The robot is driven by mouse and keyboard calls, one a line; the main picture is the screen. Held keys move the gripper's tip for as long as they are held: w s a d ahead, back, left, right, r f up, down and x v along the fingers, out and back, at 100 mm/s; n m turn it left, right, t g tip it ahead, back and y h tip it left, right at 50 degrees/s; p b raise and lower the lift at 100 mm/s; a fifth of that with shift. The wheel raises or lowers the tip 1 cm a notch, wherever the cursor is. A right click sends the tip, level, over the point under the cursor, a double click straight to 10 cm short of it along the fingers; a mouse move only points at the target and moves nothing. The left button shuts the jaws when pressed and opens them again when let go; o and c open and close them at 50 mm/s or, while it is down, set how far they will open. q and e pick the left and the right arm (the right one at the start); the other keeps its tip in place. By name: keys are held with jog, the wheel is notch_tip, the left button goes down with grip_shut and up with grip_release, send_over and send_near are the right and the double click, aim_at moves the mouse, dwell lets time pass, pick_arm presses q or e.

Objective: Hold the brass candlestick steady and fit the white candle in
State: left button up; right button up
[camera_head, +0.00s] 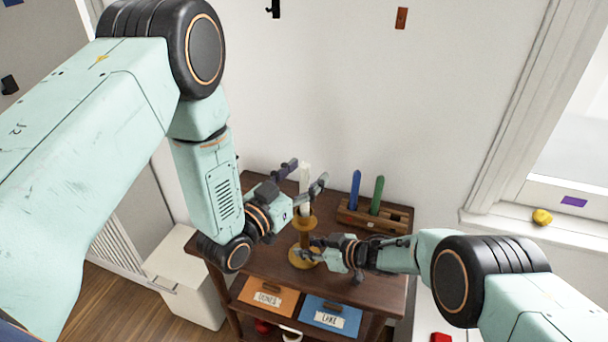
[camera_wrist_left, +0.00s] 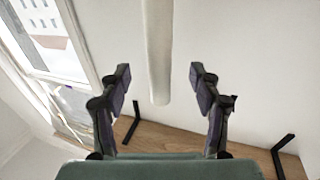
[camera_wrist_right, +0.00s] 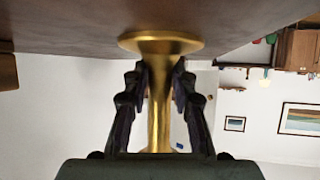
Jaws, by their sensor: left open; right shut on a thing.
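The brass candlestick (camera_head: 305,223) stands upright on the dark wooden table. My right gripper (camera_head: 313,246) is shut on its stem, low above the round base; the right wrist view shows the stem (camera_wrist_right: 159,100) between the fingers. The white candle (camera_head: 305,178) is upright above the candlestick's cup, and its lower end appears to meet the cup. How deep it sits cannot be told. My left gripper (camera_head: 304,179) is open, with a finger on either side of the candle. In the left wrist view the candle (camera_wrist_left: 158,50) is apart from both fingers.
A wooden rack (camera_head: 352,217) with a blue candle (camera_head: 355,190) and a green candle (camera_head: 377,195) stands at the table's back right. Orange (camera_head: 262,294) and blue (camera_head: 325,313) labelled panels are below the tabletop. The wall is close behind.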

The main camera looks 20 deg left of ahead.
aim_at(304, 163)
pick_arm(q)
jog(key=shift+r, duration=0.1)
pick_arm(e)
jog(key=shift+s+f, duration=0.1)
jog(key=shift+f, duration=0.05)
pick_arm(q)
jog(key=shift+r, duration=2.9)
pick_arm(e)
jog(key=o, duration=1)
jog(key=shift+c, duration=0.2)
